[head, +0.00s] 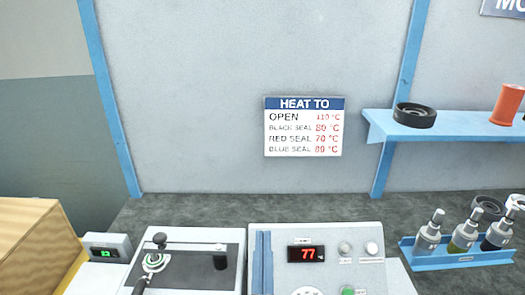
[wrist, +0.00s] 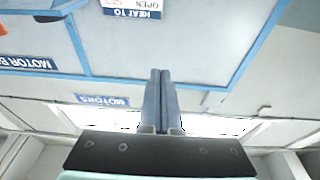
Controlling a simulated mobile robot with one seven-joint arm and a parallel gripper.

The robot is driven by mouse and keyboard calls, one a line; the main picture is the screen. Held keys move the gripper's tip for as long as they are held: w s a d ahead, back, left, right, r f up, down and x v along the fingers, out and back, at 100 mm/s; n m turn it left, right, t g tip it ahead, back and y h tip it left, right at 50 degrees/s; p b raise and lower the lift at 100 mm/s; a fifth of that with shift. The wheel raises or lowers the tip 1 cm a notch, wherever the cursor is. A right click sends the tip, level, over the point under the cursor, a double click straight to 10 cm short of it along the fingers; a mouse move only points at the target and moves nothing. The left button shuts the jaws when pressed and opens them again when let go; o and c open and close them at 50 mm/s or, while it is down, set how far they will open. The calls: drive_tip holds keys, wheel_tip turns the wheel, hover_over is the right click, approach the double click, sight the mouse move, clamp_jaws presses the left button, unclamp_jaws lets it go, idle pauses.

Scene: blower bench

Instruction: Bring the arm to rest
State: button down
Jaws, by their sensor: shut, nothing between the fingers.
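My gripper (wrist: 160,72) shows in the wrist view with its two long blue-grey fingers pressed together and nothing between them. It points up into free space, with the wall and ceiling behind it. The wrist view is turned over, so the signs read upside down. My gripper cannot be made out in the head view. A dark bar at the bottom of the head view is cut off by the frame edge, and I cannot tell what it belongs to.
On the bench (head: 330,208) stand a control box (head: 385,275) reading 77, a grey-topped device (head: 205,245) and a small green display (head: 108,247). A blue rack (head: 460,262) holds bottles at right. A blue shelf (head: 450,122) carries a black ring (head: 414,115).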

wheel_tip(320, 180, up, 22)
drive_tip(key=t+p, duration=0.2)
drive_tip(key=t, duration=0.1)
drive_tip(key=s+r+t+p, duration=0.1)
drive_tip(key=s+r, duration=0.3)
drive_tip(key=r, duration=0.5)
drive_tip(key=s+r+t+p, duration=0.1)
drive_tip(key=s+r, duration=0.3)
drive_tip(key=r, duration=0.6)
drive_tip(key=shift+s+t, duration=0.2)
drive_tip(key=shift+t, duration=0.6)
drive_tip(key=shift+a+f, duration=0.1)
